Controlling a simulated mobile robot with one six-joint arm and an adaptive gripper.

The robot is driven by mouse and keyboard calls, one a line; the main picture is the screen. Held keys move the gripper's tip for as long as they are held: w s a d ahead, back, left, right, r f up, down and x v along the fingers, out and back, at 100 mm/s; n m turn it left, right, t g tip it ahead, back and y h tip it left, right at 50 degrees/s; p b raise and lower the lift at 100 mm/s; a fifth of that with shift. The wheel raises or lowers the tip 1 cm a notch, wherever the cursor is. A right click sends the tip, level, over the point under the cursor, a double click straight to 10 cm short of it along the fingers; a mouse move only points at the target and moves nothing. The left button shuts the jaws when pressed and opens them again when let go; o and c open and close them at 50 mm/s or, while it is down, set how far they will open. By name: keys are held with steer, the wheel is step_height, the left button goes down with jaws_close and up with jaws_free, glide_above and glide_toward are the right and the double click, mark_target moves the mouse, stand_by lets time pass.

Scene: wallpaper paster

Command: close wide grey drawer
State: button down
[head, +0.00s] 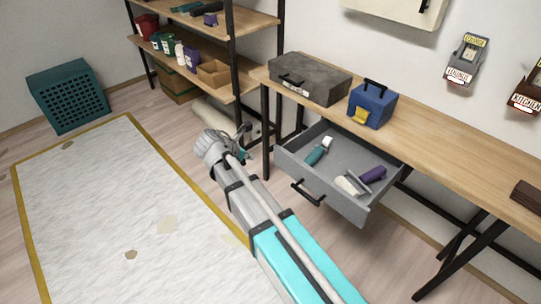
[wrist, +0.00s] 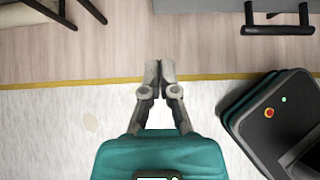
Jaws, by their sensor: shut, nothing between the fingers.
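The wide grey drawer (head: 335,206) stands pulled out below the wooden workbench in the head view, with a black bar handle (head: 308,192) on its front. A teal-handled tool (head: 318,152), a pale brush-like tool (head: 350,186) and a purple-handled tool (head: 374,174) lie in it. The drawer handle also shows at the top right of the wrist view (wrist: 278,30). My gripper (wrist: 153,68) is shut and empty over the pale mat's yellow edge, left of the handle and apart from it. In the head view my gripper (head: 243,133) is partly hidden by my arm.
The workbench (head: 440,135) bears a grey case (head: 310,80) and a blue toolbox (head: 372,105). A shelf rack (head: 233,60) with cans stands behind my gripper. A teal crate (head: 67,97) stands at far left. The pale mat (head: 110,200) is largely clear. Black bench legs (head: 266,130) flank the drawer.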

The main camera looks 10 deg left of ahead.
mark_target(275, 155)
steer(key=shift+f, duration=0.15)
steer(key=b+x, duration=0.2)
steer(key=x, duration=0.1)
steer(key=r+b+x, duration=0.1)
steer(key=b+x, duration=0.1)
steer(key=x, duration=0.2)
steer(key=w+b+x, duration=0.1)
steer(key=b+x, duration=0.2)
steer(key=x, duration=0.1)
steer(key=shift+w+d, duration=0.15)
steer(key=shift+d, duration=0.35)
steer(key=shift+w+d, duration=0.5)
steer(key=shift+w, duration=0.2)
